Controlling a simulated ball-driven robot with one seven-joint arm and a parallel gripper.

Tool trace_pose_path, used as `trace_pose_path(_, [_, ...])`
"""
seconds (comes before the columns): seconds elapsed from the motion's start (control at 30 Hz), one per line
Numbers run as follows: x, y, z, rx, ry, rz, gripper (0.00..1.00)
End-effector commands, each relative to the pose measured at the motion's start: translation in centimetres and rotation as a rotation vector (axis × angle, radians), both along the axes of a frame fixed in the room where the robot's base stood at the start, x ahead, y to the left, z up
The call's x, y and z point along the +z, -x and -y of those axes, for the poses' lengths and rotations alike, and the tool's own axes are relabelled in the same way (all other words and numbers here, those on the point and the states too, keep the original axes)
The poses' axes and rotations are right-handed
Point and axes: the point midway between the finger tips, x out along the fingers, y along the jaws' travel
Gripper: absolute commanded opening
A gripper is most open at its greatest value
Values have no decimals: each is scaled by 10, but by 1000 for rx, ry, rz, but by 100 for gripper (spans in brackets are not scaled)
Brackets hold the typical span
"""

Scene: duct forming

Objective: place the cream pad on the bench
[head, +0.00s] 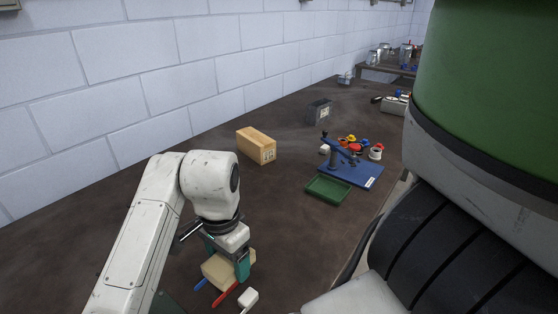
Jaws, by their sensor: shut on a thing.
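The cream pad (217,271) is a pale block between the teal fingers of my gripper (224,262) in the lower part of the head view. My gripper is shut on it and points down over the brown bench (290,230). The gripper hides part of the pad. I cannot tell whether the pad's underside touches the bench.
A red stick (224,297), a blue stick (201,284) and a white block (248,299) lie close by. A wooden box (256,146), a green tray (328,189), a blue-based tool (350,172) and a dark box (319,112) stand further back. The bench's middle is clear.

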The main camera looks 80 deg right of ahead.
Motion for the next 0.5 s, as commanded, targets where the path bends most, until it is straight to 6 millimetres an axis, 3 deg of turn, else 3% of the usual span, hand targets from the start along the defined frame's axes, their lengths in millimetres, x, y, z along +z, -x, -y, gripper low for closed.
trace_pose_path(0.23, [-5, 5, 14, -4, 0, -1, 43])
trace_pose_path(0.5, [-30, 26, 69, -5, -2, -2, 43])
